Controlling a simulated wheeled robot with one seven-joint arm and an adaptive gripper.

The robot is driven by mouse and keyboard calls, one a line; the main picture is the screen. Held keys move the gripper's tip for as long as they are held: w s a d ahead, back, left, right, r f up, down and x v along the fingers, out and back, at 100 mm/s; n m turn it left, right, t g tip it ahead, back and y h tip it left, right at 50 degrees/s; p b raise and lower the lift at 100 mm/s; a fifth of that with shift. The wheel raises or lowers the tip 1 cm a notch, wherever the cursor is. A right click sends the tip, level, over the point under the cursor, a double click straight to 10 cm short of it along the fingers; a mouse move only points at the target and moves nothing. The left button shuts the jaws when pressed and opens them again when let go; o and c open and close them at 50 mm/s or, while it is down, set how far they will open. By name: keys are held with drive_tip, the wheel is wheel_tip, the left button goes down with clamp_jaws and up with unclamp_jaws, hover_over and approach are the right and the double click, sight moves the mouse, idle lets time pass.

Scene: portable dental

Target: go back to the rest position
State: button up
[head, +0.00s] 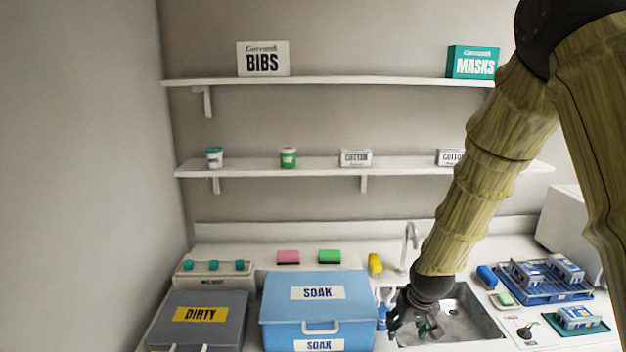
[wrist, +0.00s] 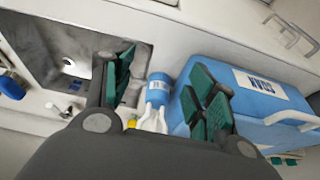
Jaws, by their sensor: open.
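My gripper (head: 412,322) is over the left side of the sink, just right of the blue SOAK box (head: 350,308). In the wrist view my gripper (wrist: 165,85) has its green-padded fingers wide apart with nothing held between them.
The metal sink (head: 465,318) has a tall faucet (head: 410,238) behind it. A grey DIRTY box (head: 200,318) stands at left. A blue rack with packs (head: 535,292) is at right. Shelves (head: 330,82) hold boxes and tubs above. A yellow object (head: 375,264) and sponges lie at the back.

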drive_tip(key=s+f+g+b, duration=0.1)
drive_tip(key=s+f+b, duration=0.1)
drive_tip(key=s+f, duration=0.8)
drive_tip(key=s+f+g+b, duration=0.15)
drive_tip(key=s+f, duration=0.45)
drive_tip(key=f, duration=0.9)
drive_tip(key=s+f+b, duration=0.1)
drive_tip(key=s+f, duration=0.3)
drive_tip(key=s, duration=0.3)
drive_tip(key=s+f+g+b, duration=0.1)
drive_tip(key=s+f+b, duration=0.1)
drive_tip(key=s+f, duration=0.3)
drive_tip(key=s+f+b, duration=0.1)
drive_tip(key=s+f, duration=0.3)
drive_tip(key=s, duration=0.6)
drive_tip(key=shift+s+f+m, duration=0.25)
drive_tip(key=shift+m, duration=0.05)
drive_tip(key=shift+a, duration=0.1)
